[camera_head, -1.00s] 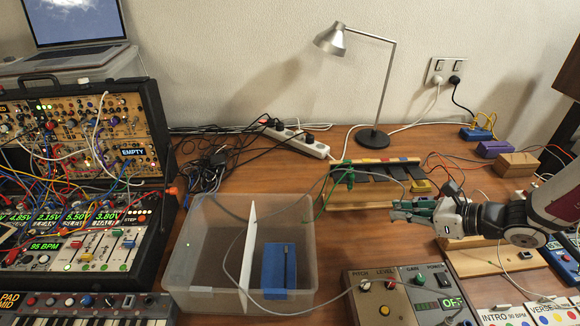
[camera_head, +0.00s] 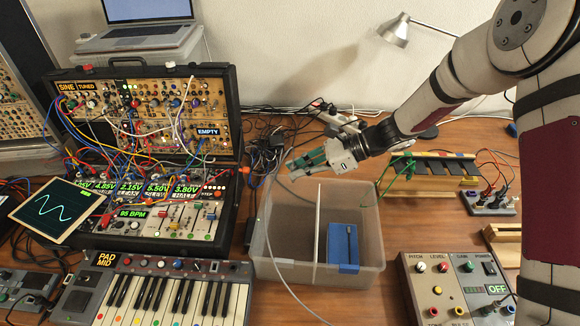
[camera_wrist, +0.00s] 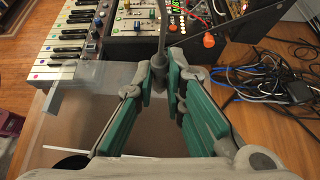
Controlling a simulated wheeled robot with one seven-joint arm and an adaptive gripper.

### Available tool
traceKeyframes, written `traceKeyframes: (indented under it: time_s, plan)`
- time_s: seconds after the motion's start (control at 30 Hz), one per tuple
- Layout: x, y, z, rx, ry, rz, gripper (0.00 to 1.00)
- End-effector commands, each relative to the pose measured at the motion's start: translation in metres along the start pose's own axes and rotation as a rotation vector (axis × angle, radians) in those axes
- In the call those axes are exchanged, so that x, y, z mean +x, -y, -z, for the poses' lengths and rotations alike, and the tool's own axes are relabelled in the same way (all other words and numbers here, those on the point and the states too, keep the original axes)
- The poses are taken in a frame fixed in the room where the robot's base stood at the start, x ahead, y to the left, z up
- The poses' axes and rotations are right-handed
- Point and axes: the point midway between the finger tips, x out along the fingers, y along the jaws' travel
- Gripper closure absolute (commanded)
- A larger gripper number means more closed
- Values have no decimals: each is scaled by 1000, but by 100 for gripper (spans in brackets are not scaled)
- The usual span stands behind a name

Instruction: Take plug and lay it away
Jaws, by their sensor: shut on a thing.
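My gripper (camera_head: 298,163) has green finger pads and hangs over the back left part of a clear plastic box (camera_head: 268,258). In the wrist view its fingertips (camera_wrist: 163,65) are closed around a thin grey plug (camera_wrist: 162,35), which points away from the palm. A grey cable (camera_head: 284,275) hangs from the fingertips down along the box's left side to the lower picture edge. The plug itself is mostly hidden by the fingers in the head view. A white divider (camera_head: 317,225) splits the box; the left compartment looks empty. A blue block (camera_head: 343,245) with a dark slot lies in the right one.
A modular synth case (camera_head: 150,125) and a keyboard (camera_head: 165,290) stand left of the box. A grey control box (camera_head: 455,285) stands to the right. Black cables (camera_head: 262,140) and a power strip (camera_head: 345,122) lie behind.

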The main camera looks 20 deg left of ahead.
Motion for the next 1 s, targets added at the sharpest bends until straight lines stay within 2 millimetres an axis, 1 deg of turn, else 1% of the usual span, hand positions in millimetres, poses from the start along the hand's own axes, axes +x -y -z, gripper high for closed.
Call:
traceKeyframes:
  time_s: [0.27, 0.5, 0.7, 1.0]
  plan:
    - [7, 0, 10, 1, 0, -3, 100]
    - [18, 0, 29, 1, 0, -4, 100]
    - [25, 0, 41, 1, 1, -3, 100]
    - [26, 0, 43, -1, 0, -2, 100]
